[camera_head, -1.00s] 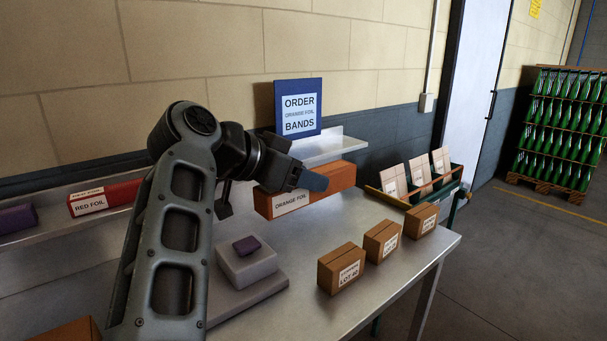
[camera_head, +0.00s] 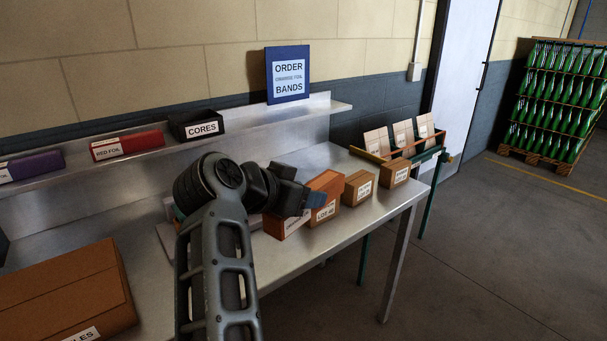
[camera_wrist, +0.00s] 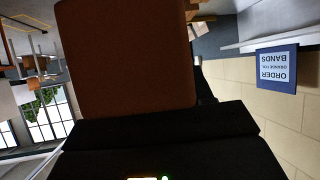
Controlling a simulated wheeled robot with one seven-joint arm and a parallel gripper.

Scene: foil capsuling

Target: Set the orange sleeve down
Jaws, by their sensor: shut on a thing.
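The orange sleeve (camera_head: 326,180) is a long box labelled for orange foil, partly hidden behind my gripper (camera_head: 312,201) and a lot box. In the wrist view the sleeve (camera_wrist: 125,60) is a large dark orange-brown block just beyond the dark gripper body. I cannot tell whether its underside touches the steel bench (camera_head: 362,227).
Small lot boxes (camera_head: 358,187) stand in a row along the right part of the bench. A rack of cards (camera_head: 405,150) stands beyond them. A shelf holds red foil (camera_head: 128,145) and a cores bin (camera_head: 196,124). A large carton (camera_head: 65,290) sits front left.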

